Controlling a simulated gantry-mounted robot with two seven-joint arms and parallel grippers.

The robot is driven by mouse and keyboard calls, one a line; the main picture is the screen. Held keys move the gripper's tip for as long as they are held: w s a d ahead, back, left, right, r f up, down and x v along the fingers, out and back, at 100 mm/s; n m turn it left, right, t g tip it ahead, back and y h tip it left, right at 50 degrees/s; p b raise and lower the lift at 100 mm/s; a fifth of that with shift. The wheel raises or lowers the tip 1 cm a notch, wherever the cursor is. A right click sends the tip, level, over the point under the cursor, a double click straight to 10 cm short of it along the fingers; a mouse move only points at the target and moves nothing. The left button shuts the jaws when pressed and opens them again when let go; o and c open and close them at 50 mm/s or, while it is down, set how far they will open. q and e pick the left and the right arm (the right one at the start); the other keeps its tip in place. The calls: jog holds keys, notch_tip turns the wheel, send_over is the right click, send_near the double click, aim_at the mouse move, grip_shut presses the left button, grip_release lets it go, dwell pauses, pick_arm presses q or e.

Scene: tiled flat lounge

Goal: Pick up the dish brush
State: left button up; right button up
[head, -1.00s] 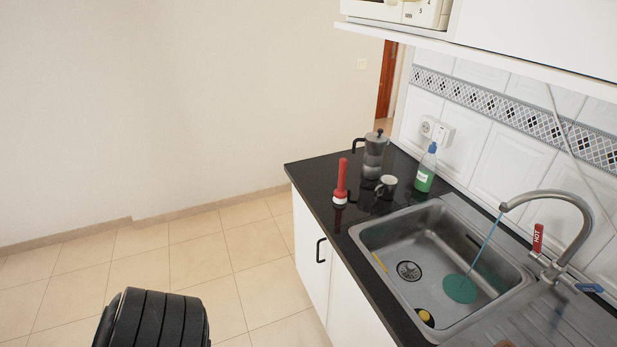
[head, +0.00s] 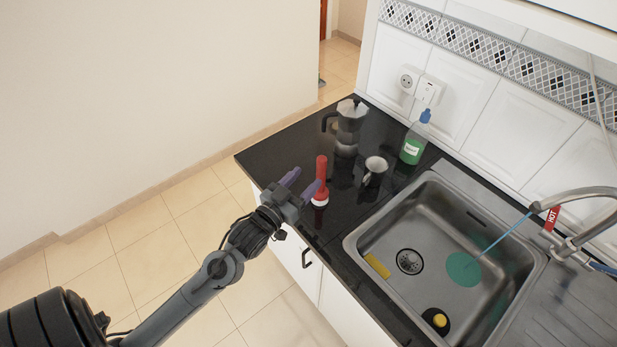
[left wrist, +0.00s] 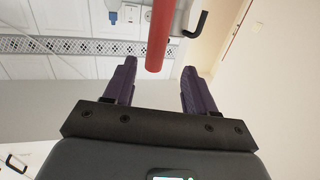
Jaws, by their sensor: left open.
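The dish brush (head: 321,176) has a red handle and a white head at its lower end. In the head view it stands upright, head down, on the black countertop (head: 272,161) near its front edge. My left gripper (head: 303,184) is open, its purple fingers just left of the brush. In the left wrist view the red handle (left wrist: 159,38) comes down from the top, ahead of and between the open fingertips (left wrist: 157,64). The brush head is out of that view. My right gripper is not in view.
A moka pot (head: 351,118), a small cup (head: 376,168) and a green soap bottle (head: 414,142) stand behind and right of the brush. The steel sink (head: 400,225) is to the right, with a yellow sponge (head: 377,265) in it. The tiled floor on the left is clear.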

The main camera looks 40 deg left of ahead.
aim_at(318, 169)
pick_arm(q)
jog(key=w, duration=0.3)
jog(key=shift+w+d+f, duration=0.1)
jog(key=shift+w+d, duration=0.1)
jog(key=shift+d, duration=0.1)
jog(key=shift+w+a, duration=0.3)
jog(key=shift+w, duration=0.2)
jog(key=shift+w+a+b, duration=0.15)
jog(key=shift+w+b, duration=0.1)
jog(key=shift+w, duration=1.05)
jog(key=shift+w+a+b, duration=0.1)
jog(key=shift+w+b, duration=0.1)
jog(key=shift+w, duration=1.05)
jog(key=shift+c, duration=0.5)
grip_shut()
